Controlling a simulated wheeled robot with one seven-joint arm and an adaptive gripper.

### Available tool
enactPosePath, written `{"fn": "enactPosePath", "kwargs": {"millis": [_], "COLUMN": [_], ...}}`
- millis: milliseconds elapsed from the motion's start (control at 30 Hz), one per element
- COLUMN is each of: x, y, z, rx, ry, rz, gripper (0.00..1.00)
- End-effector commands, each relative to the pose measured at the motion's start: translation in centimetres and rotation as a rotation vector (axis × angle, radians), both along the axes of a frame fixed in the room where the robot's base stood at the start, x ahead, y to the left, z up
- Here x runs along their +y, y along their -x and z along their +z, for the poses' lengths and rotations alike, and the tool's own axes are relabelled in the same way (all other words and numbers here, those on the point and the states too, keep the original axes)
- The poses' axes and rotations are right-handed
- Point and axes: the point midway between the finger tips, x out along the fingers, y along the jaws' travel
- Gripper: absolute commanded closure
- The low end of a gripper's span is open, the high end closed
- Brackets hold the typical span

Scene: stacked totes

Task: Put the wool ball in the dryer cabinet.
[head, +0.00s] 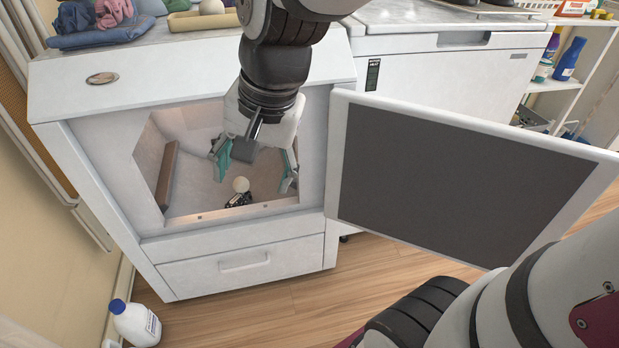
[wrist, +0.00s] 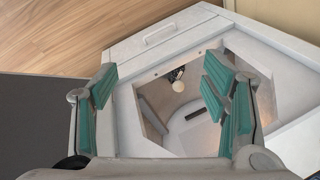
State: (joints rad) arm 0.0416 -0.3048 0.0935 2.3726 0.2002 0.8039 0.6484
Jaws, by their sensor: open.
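The dryer cabinet (head: 185,88) is white, and its door (head: 440,180) with a dark panel stands open to the right. My gripper (head: 253,174) is open at the cabinet's opening, with teal finger pads apart and nothing between them. A pale ball (head: 241,184), seemingly the wool ball, sits inside near the front lip beside a small dark object (head: 238,200). In the wrist view the ball (wrist: 179,86) shows beyond my spread fingers (wrist: 160,88), inside the opening. I cannot tell whether it touches the dark object. Another white ball (head: 211,7) is in a tray on top.
Folded cloths (head: 105,18) lie on the cabinet top. A white chest-like appliance (head: 450,60) stands behind the door, with a shelf of bottles (head: 569,60) at the right. A white jug with a blue cap (head: 136,323) stands on the floor at lower left.

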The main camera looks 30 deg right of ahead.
Motion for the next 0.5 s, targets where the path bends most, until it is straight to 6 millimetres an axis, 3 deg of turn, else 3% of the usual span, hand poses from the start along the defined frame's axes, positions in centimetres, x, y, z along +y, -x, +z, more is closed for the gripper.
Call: {"fn": "enactPosePath", "kwargs": {"millis": [100, 300, 400, 500], "x": [-1.4, -3.5, -4.2, -4.6], "y": [6.6, 15.7, 18.5, 20.0], "z": [1.1, 1.2, 1.0, 0.9], "rx": [0.045, 0.140, 0.174, 0.194], "ry": [0.089, 0.187, 0.208, 0.218], "rz": [0.213, 0.512, 0.606, 0.659], "gripper": [0.32, 0.32, 0.32, 0.32]}}
